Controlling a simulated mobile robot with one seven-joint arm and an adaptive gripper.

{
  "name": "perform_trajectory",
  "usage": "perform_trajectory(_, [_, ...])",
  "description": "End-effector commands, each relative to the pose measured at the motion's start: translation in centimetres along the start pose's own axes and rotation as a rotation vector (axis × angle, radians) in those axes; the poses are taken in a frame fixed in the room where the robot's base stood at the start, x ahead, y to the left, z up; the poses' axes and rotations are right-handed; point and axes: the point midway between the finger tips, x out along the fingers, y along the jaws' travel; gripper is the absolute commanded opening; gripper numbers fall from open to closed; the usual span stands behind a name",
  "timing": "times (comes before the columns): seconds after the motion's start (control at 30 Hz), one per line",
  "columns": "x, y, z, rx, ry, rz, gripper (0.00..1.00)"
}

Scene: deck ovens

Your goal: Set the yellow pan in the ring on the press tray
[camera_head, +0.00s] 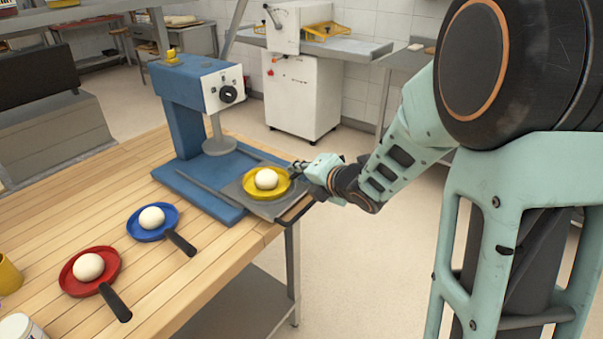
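The yellow pan (249,187) with a white dough ball (266,179) in it is at the grey press tray (262,208), on its upper middle part. No ring shows; the pan may cover it. I cannot tell whether the pan rests on the tray or is just above it. My gripper (297,169) is at the pan's right side, where its handle would be. The fingers and handle are small and overlap, so the grip is unclear. The blue press (187,110) stands behind the tray, its round plate (219,146) raised to the left of the pan.
A blue pan (134,226) and a red pan (66,277), each with a dough ball, lie on the wooden table (190,270) at the left front. A yellow cup (9,275) and a white tub (18,328) stand at the left edge. Bare wood lies between pans and press.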

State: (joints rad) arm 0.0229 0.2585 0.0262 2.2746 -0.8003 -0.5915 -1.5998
Motion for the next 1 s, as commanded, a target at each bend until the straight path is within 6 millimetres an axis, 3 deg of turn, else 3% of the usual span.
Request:
perform_trajectory(0.17, [-1.6,0.3,0.3,-0.001,-0.003,0.001,0.21])
perform_trajectory(0.63, [-10.1,0.3,0.3,0.000,-0.003,0.000,0.21])
perform_trajectory(0.8, [-11.7,0.2,0.2,0.000,-0.002,0.000,0.21])
perform_trajectory(1.0, [-12.2,0.2,0.1,0.000,0.000,0.000,0.21])
